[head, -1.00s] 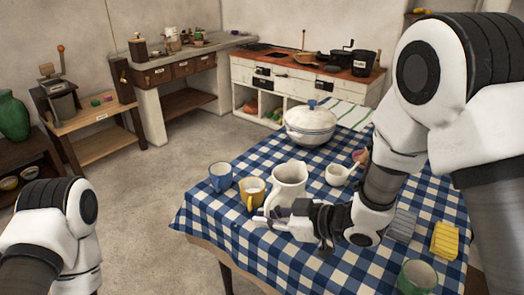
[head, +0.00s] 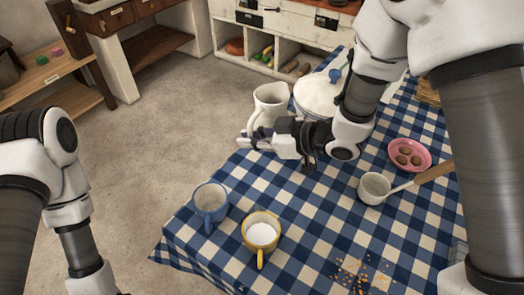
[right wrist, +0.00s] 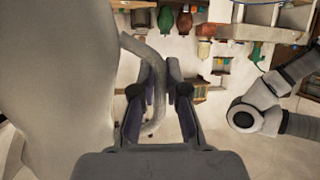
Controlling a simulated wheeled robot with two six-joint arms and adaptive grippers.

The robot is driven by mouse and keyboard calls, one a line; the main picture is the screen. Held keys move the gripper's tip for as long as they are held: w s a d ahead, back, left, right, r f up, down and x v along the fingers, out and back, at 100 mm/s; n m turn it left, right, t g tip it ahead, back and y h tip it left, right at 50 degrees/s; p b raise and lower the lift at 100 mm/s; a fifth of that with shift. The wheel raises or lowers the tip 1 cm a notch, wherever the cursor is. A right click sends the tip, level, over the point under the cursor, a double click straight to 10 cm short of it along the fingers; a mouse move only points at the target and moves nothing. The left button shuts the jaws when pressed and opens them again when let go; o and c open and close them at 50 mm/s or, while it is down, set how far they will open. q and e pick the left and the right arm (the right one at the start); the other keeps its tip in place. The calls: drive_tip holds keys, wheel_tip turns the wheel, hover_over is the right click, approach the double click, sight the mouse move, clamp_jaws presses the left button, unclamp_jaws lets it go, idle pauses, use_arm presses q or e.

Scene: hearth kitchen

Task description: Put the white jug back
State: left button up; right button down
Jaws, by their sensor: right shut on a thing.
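The white jug (head: 268,100) is upright at the far left edge of the checked table in the head view, in front of the white tureen (head: 315,98). My right gripper (head: 250,141) is shut on the jug's handle. In the right wrist view the jug (right wrist: 60,80) fills the left side, and its handle (right wrist: 157,90) passes between my right fingers (right wrist: 160,105). The jug seems to be held above the cloth; its base is partly hidden by the gripper. My left arm shows at the left, but its gripper is out of view.
A blue mug (head: 210,205) and a yellow mug (head: 262,232) stand at the near corner of the table. Crumbs (head: 360,276) lie at the front. The cloth between is clear.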

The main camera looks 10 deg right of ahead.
drive_tip(key=f, duration=0.9)
drive_tip(key=shift+s, duration=0.3)
drive_tip(key=shift+b, duration=0.3)
drive_tip(key=c, duration=1.2)
unclamp_jaws()
drive_tip(key=shift+f, duration=0.1)
drive_tip(key=shift+s+d+r, duration=0.1)
drive_tip(key=shift+r, duration=0.1)
drive_tip(key=v, duration=1.1)
drive_tip(key=shift+s+d, duration=0.25)
drive_tip(key=shift+s, duration=0.05)
drive_tip(key=shift+r, duration=0.1)
